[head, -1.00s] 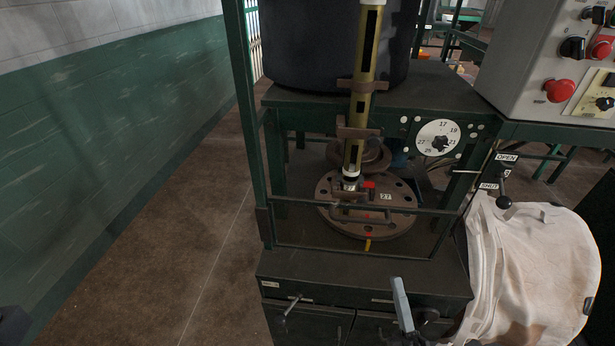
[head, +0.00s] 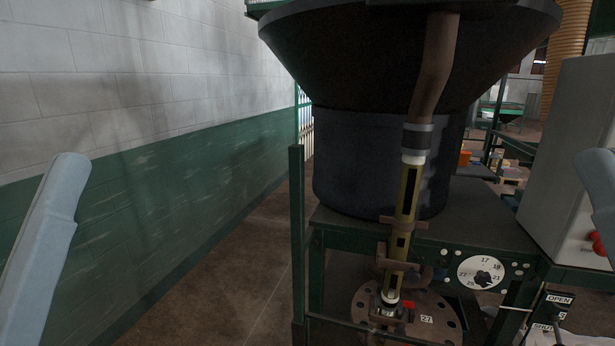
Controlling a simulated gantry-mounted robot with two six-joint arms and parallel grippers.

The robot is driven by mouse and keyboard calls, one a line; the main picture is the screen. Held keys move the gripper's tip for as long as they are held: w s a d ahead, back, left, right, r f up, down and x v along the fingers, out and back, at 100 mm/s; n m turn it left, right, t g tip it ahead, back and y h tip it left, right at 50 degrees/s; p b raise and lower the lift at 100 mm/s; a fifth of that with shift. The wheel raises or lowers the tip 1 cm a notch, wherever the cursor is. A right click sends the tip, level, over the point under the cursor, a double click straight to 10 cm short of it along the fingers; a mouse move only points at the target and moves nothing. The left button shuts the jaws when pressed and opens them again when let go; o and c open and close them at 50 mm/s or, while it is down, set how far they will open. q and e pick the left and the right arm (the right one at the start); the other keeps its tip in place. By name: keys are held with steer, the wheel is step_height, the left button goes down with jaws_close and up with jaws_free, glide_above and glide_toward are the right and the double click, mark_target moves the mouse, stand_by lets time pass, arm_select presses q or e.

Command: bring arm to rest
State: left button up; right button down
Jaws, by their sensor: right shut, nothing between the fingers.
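The pale blue-grey end of my right arm, with my right gripper (head: 600,190), is cut off by the right edge of the head view. It hangs in the air in front of the control box and holds nothing that I can see. Its fingers cannot be made out clearly. A pale part of my left arm (head: 45,240) rises at the left edge, in front of the wall. The left gripper's fingers are not in the picture.
A dark hopper (head: 410,60) stands over a green frame table, with a brass sight tube (head: 405,200) in front. The floor beside the left wall (head: 120,190) is clear.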

step_height(320, 180, up, 36)
steer(key=p, duration=3.3)
steer(key=shift+r, duration=0.15)
steer(key=shift+w, duration=0.1)
